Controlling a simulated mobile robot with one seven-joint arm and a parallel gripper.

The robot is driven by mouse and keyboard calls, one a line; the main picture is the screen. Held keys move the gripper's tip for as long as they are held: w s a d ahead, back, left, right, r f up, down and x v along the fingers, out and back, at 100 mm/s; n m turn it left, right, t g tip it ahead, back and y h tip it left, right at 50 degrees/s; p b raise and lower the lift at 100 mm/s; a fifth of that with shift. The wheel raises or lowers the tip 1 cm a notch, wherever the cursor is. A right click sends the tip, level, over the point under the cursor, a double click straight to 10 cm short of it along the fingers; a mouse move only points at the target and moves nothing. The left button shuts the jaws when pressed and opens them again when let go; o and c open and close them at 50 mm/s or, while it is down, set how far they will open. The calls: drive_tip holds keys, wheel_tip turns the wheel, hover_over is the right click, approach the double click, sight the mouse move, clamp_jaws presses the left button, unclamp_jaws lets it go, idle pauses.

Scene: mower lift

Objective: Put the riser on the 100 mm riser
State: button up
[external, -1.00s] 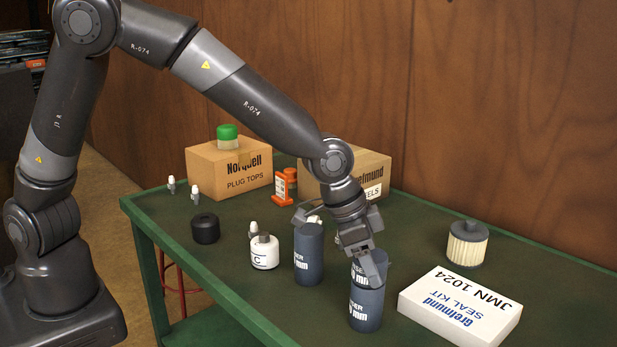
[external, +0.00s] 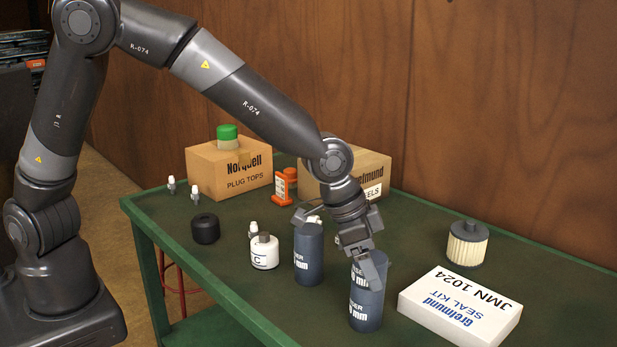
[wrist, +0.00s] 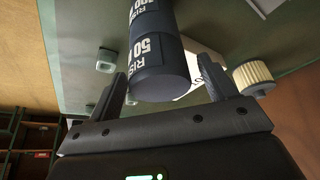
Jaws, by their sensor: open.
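A dark blue-grey riser marked 50 mm (wrist: 158,62) stands on top of the 100 mm riser (wrist: 145,8), end to end and roughly in line. In the external view this stack stands upright near the table's front edge, with the lower riser (external: 366,308) on the tabletop and the upper part partly hidden by my gripper (external: 368,272). In the wrist view my gripper (wrist: 163,88) is open, one finger on each side of the 50 mm riser. Gaps show beside the fingers there; light contact cannot be ruled out.
Another dark blue-grey riser (external: 308,258) stands just left of the stack. A white seal kit box (external: 459,308) lies close on its right. A white bottle (external: 264,252), black ring (external: 205,229), filter (external: 466,244) and cartons (external: 228,172) stand around.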

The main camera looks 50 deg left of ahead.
drive_tip(key=v, duration=1.2)
drive_tip(key=s+a+r+n, duration=0.15)
drive_tip(key=a+r, duration=0.25)
drive_tip(key=a, duration=0.8)
drive_tip(key=s+a+r+n, duration=0.1)
drive_tip(key=a+r+n, duration=0.2)
drive_tip(key=a, duration=0.9)
drive_tip(key=s+a+n+t+y, duration=0.2)
drive_tip(key=s+a+n+y, duration=0.1)
drive_tip(key=s+a, duration=1)
drive_tip(key=a+n, duration=0.1)
drive_tip(key=a, duration=0.2)
drive_tip(key=shift+s+a, duration=0.35)
